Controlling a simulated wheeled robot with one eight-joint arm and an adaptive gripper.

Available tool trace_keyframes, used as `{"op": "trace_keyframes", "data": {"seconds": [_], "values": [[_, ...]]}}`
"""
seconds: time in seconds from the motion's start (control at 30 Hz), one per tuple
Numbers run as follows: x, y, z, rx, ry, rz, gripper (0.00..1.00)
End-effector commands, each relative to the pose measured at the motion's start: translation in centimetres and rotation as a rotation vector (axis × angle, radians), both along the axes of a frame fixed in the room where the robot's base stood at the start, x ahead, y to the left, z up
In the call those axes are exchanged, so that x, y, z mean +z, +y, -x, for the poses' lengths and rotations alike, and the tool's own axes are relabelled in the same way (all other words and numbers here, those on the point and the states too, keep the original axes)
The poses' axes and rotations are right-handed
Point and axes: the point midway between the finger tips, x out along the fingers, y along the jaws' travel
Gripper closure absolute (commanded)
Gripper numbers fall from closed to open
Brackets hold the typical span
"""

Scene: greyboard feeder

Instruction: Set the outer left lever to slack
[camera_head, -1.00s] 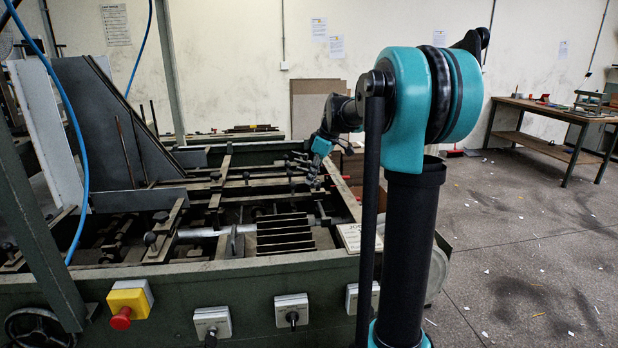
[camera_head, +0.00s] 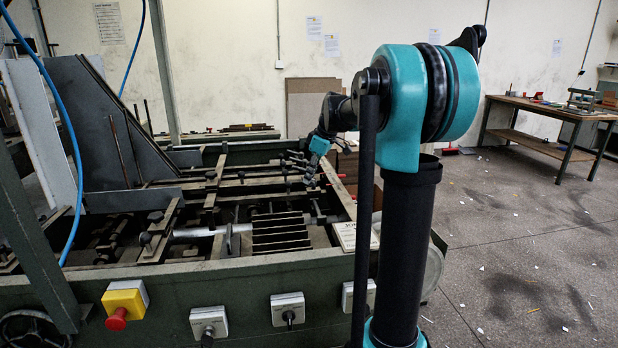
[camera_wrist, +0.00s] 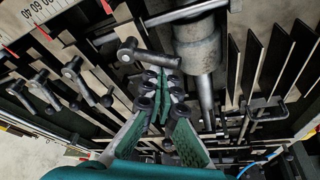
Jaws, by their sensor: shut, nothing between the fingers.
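Several dark levers with round hubs and bar handles stand in a row in the wrist view. One lever (camera_wrist: 150,57) lies nearest my gripper, its handle pointing right, almost crosswise. Three others, including this lever (camera_wrist: 83,83), stand to the left with their handles slanting down and right. I cannot tell which is the outer left lever, and no slack mark is readable. My gripper (camera_wrist: 162,82) is shut and empty, its tips just below the nearest lever's handle; contact is unclear. In the head view my gripper (camera_head: 308,172) is small, low over the feeder's far right part.
A thick grey cylinder with a rod (camera_wrist: 200,45) stands right of the nearest lever. Dark slats (camera_wrist: 268,60) fill the right side. The green feeder frame (camera_head: 240,270) surrounds the mechanism. A workbench (camera_head: 540,105) stands far right, with open floor before it.

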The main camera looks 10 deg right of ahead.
Motion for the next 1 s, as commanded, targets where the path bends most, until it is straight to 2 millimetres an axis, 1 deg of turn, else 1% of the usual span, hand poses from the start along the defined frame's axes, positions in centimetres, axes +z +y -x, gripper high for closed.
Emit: {"op": "trace_keyframes", "data": {"seconds": [0.17, 0.33, 0.4, 0.5, 0.7, 0.8, 1.0], "values": [[0.2, 0.9, -0.4, 0.001, 0.000, 0.000, 1.00], [0.8, 3.4, -1.4, -0.001, 0.000, 0.000, 1.00], [2.5, 2.3, -1.0, -0.007, 0.000, 0.000, 1.00], [4.6, 1.6, -0.8, -0.007, 0.000, 0.000, 1.00], [8.1, 0.4, -0.3, -0.007, -0.001, 0.000, 1.00], [9.2, 0.1, -0.2, -0.006, 0.000, 0.000, 1.00], [10.1, -0.2, -0.1, -0.005, 0.000, 0.000, 1.00]]}}
